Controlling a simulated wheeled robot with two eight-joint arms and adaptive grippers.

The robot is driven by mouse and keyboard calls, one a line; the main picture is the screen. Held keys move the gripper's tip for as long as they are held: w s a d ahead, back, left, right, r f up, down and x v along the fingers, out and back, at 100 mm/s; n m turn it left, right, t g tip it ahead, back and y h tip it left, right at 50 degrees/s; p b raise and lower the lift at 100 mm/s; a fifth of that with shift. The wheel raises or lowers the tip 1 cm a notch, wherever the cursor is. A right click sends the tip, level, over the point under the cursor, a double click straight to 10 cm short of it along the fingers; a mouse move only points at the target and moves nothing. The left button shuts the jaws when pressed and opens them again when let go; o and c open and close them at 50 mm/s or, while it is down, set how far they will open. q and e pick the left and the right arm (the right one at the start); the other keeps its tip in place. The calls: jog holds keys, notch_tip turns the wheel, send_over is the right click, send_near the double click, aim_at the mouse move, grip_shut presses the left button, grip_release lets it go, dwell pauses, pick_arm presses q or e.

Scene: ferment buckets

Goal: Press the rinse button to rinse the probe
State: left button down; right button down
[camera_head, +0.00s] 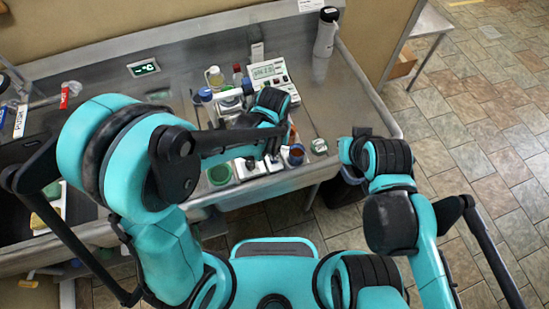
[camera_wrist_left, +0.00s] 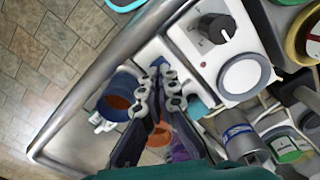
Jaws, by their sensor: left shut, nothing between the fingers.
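In the left wrist view, my left gripper (camera_wrist_left: 167,82) is shut and empty. Its fingertips are at a small blue button (camera_wrist_left: 159,62) on a narrow white base; I cannot tell whether they touch it or press it down. In the head view, my left gripper (camera_head: 273,155) is low over the instruments at the table's front edge, partly hidden by my arm. A blue cup with orange-brown contents (camera_wrist_left: 118,96) stands just left of the fingers in the wrist view. I cannot make out the probe. My right gripper (camera_head: 361,132) is off the table's right end, its fingers unclear.
A white unit with a black knob and round plate (camera_wrist_left: 246,76) stands right of the fingers in the wrist view.

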pick_arm(q)
jog(key=shift+f, duration=0.2)
dwell(0.5)
jog(key=shift+f+b, duration=0.35)
jog(key=shift+b, duration=0.1)
jog(key=shift+f+b, duration=0.6)
jog(key=shift+f, duration=0.05)
jog(key=shift+r, duration=0.15)
jog(key=shift+r+p, duration=2.2)
jog(key=shift+r, duration=0.7)
